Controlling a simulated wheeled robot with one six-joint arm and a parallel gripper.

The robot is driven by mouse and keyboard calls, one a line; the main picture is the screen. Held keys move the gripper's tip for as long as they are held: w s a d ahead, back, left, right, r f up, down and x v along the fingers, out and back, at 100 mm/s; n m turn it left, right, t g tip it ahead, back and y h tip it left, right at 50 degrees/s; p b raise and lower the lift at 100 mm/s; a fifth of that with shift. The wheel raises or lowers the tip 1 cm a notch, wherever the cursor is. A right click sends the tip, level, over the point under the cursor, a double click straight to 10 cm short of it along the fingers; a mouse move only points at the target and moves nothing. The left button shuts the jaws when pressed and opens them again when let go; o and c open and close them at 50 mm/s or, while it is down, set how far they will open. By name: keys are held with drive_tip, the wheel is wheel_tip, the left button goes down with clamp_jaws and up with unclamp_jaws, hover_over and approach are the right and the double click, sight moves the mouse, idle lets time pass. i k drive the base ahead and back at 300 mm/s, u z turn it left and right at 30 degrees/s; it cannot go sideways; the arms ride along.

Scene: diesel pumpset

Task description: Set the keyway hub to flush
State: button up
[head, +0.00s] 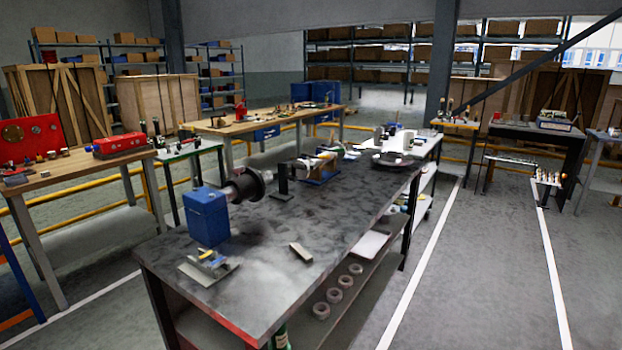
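On the dark workbench (270,262), a blue box-shaped unit (207,216) stands near the left end. A dark round flanged part (249,185) sits on a horizontal shaft at its right side; it looks like the keyway hub, but it is too small to be sure. I cannot tell whether its face is flush with the shaft end. A black upright bracket (283,182) stands just right of it, with a gap between. My gripper is not in view.
A flat plate with small tools (208,267) and a small block (301,251) lie on the near bench top. More parts (320,166) and a round dish (392,159) stand toward the far end. Rings (333,296) lie on the shelf below. The floor (475,270) at right is clear.

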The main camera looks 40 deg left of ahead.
sight(250, 187)
drive_tip(key=u, duration=0.1)
drive_tip(key=i, duration=0.9)
drive_tip(key=u, duration=1.1)
drive_tip(key=i, duration=0.75)
drive_tip(key=u, duration=0.85)
